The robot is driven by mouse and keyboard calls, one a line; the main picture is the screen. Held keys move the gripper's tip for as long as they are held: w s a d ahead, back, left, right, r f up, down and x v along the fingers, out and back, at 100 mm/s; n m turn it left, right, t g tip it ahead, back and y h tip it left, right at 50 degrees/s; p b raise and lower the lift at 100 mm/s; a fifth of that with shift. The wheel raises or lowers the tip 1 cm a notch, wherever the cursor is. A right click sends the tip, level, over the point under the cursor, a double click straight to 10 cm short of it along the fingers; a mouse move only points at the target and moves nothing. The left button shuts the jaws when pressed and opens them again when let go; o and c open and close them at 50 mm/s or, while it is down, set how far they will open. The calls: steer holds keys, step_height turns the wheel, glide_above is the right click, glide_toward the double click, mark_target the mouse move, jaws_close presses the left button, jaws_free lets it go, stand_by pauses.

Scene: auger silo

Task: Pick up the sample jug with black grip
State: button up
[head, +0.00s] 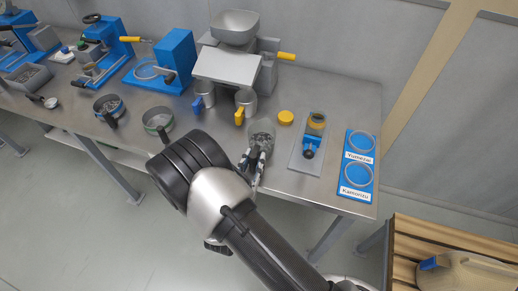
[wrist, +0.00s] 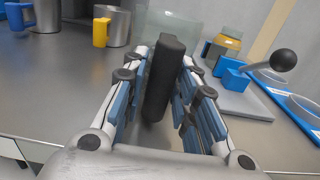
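The sample jug (head: 262,129) is a clear, see-through cup standing on the steel table, in front of the hopper machine. Its upright black grip (wrist: 166,75) shows in the wrist view, with the faint clear jug body (wrist: 172,24) behind it. My gripper (head: 257,160) is at the jug's near side. In the wrist view my gripper (wrist: 168,58) has its fingers on either side of the black grip, with a narrow gap at the left finger. The right fingertip is very close to the grip; contact there cannot be told. The grip partly hides the jug.
Jugs with a blue grip (head: 197,104) and a yellow grip (head: 239,115) stand left of it. A yellow disc (head: 286,117) lies behind right. A grey plate with a blue device (head: 309,146) and a blue ring board (head: 357,180) are to the right. Sieves (head: 158,121) stand left.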

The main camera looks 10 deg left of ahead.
jaws_close()
stand_by(0.5)
